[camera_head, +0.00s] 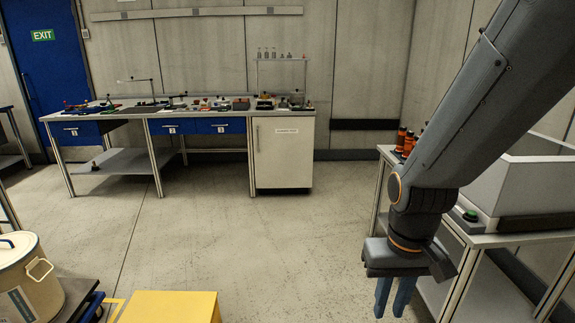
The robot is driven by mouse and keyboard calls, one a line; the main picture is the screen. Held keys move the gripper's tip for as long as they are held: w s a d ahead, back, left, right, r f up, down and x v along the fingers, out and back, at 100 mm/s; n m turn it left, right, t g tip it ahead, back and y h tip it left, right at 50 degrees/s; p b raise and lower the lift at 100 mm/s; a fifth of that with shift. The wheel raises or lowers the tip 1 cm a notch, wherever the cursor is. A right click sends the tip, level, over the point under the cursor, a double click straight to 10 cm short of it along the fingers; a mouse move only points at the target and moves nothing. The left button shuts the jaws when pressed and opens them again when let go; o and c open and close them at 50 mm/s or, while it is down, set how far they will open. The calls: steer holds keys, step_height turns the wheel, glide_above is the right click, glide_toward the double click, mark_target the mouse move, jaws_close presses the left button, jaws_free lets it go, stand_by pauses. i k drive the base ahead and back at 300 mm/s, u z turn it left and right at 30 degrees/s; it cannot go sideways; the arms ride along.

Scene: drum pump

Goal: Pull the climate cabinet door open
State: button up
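A white cabinet (284,154) stands under the right end of the long bench by the back wall. Its front door is shut, with a small label near the top and a slim upright handle (258,139) at the left edge. The label is too small to read, so I cannot confirm that it is the climate cabinet. My gripper (393,298) hangs fingers down in the right foreground, far from the cabinet. Its two blue fingers stand a little apart with nothing visible between them.
The long bench (139,112) carries many small items, with blue drawers (198,126) beneath. A side table (505,238) with a green button stands at the right. A yellow block (170,307) and a lidded pot (28,280) are at the front left. The middle floor is clear.

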mark_target(283, 146)
steer(key=z, duration=0.15)
steer(key=i, duration=1.75)
steer(key=u, duration=0.25)
steer(key=i, duration=1.7)
steer(key=u, duration=0.7)
steer(key=i, duration=1.35)
steer(key=u, duration=0.4)
